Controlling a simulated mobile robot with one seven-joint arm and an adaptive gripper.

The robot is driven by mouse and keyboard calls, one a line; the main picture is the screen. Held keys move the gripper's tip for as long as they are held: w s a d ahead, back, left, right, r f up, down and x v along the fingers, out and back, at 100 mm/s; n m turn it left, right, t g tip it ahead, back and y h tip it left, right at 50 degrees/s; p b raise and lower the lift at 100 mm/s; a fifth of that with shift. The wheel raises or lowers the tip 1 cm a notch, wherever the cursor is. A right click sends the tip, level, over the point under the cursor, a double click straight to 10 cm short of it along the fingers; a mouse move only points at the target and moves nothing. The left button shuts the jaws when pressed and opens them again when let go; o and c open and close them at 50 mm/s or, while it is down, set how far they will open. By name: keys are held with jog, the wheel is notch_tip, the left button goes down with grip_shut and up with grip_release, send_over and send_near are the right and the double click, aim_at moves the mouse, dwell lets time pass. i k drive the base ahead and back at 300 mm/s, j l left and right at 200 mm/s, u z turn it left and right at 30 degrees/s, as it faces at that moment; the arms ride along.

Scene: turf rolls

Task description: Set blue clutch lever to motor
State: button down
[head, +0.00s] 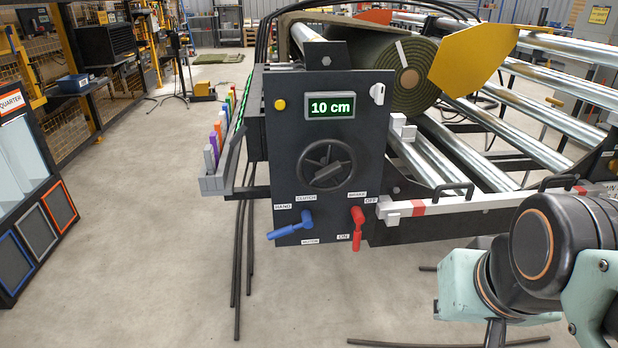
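The blue clutch lever (290,228) is on the lower left of the dark control panel (285,150). Its pivot is under the CLUTCH label, and its handle sticks out to the left and slightly down. The HAND label (283,207) is just above the handle. The MOTOR label (310,241) is below the pivot, and the handle does not point straight down at it. Parts of my arm show at the lower right, well apart from the lever. My gripper is not in view.
A red brake lever (357,228) hangs down near the ON label, right of the clutch lever. A handwheel (326,166) and a 10 cm display (330,106) are above. Steel rollers and a turf roll (385,75) lie behind.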

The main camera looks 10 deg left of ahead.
aim_at(306, 215)
jog(key=u, duration=0.8)
